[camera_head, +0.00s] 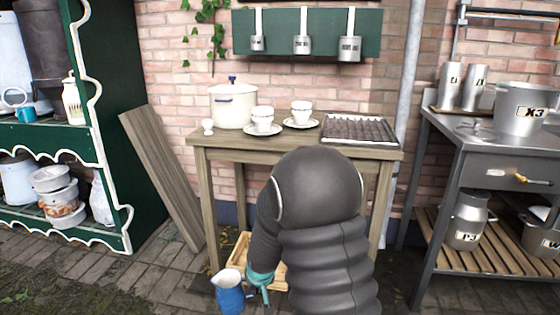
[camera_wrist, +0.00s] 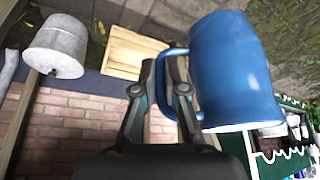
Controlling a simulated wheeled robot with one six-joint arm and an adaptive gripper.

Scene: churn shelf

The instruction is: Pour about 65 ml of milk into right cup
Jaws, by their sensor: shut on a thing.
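My gripper (camera_head: 258,283) is shut on the handle of a blue jug (camera_head: 231,297), low in front of the wooden table. The jug looks roughly upright; its opening shows pale, and I cannot tell the milk level. In the wrist view the fingers (camera_wrist: 161,78) close on the handle of the jug (camera_wrist: 235,70). On the table stand two white cups on saucers: the right cup (camera_head: 301,110) and the left cup (camera_head: 262,116). Both are well above and behind the jug. I cannot see what is in the cups.
The wooden table (camera_head: 230,147) also bears a white lidded pot (camera_head: 233,105), a small white item (camera_head: 208,126) and a dark rack (camera_head: 358,129). A wooden crate (camera_head: 241,248) lies below. A leaning board (camera_head: 160,175) and green shelf flank the left, a metal table (camera_head: 452,140) the right.

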